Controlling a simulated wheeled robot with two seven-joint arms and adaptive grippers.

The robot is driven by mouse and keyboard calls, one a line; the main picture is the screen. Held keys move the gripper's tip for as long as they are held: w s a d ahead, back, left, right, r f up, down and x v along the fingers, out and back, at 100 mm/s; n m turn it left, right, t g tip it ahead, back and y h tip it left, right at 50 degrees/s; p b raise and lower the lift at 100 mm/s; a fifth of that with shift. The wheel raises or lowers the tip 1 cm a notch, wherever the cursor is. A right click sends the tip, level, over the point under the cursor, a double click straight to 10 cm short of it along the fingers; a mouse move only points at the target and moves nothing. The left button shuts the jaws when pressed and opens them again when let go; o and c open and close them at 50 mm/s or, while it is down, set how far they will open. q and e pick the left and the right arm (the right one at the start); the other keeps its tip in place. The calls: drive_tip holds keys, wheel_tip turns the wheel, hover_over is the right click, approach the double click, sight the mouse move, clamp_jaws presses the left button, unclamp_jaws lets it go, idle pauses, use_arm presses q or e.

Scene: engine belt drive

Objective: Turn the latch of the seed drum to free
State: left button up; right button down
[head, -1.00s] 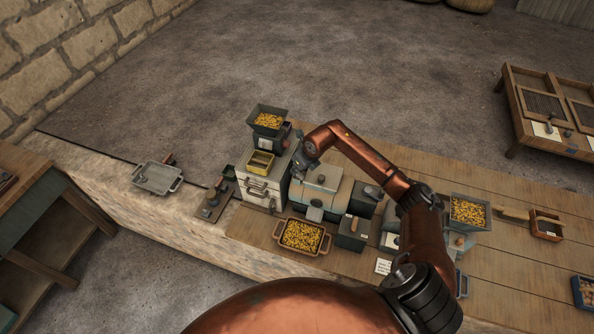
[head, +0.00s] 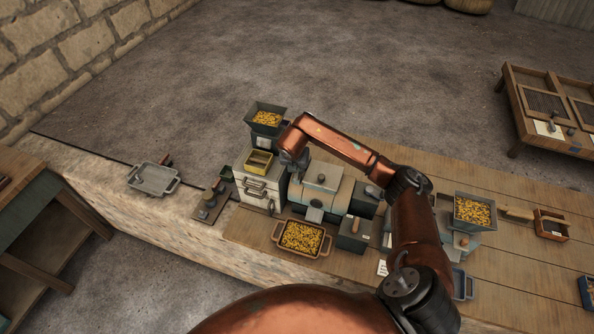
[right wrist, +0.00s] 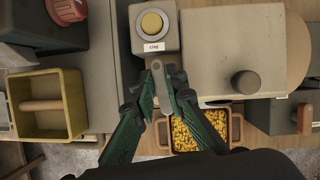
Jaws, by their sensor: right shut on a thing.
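The seed drum (head: 334,196) is a blue-grey cylinder with a pale boxy top, right of a white cabinet; I take the pale lidded body with a dark knob (right wrist: 220,40) in the right wrist view to be its top. My right gripper (head: 292,168) is over the gap between cabinet and drum. In the right wrist view its green fingers (right wrist: 164,88) are shut on a slim grey lever (right wrist: 158,85), seemingly the latch, below a block labelled "clay" with a round yellow top (right wrist: 152,24). The latch is hidden in the head view. My left gripper is not in view.
A tray of yellow seeds (head: 301,239) sits in front of the drum. The white cabinet (head: 258,190) carries a yellow box (head: 258,162), with a seed hopper (head: 265,118) behind. Another seed hopper (head: 473,212) stands at the right. The bench's right part is mostly clear.

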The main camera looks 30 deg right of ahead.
drive_tip(key=shift+m+g+b, duration=0.4)
drive_tip(key=shift+m, duration=0.5)
drive_tip(key=shift+s, duration=0.1)
drive_tip(key=c, duration=1.9)
unclamp_jaws()
drive_tip(key=shift+c, duration=0.2)
drive_tip(key=shift+r, duration=0.1)
drive_tip(key=v, duration=1.1)
drive_tip(key=shift+a+r, duration=0.3)
drive_tip(key=shift+a, duration=0.05)
drive_tip(key=shift+s, duration=0.1)
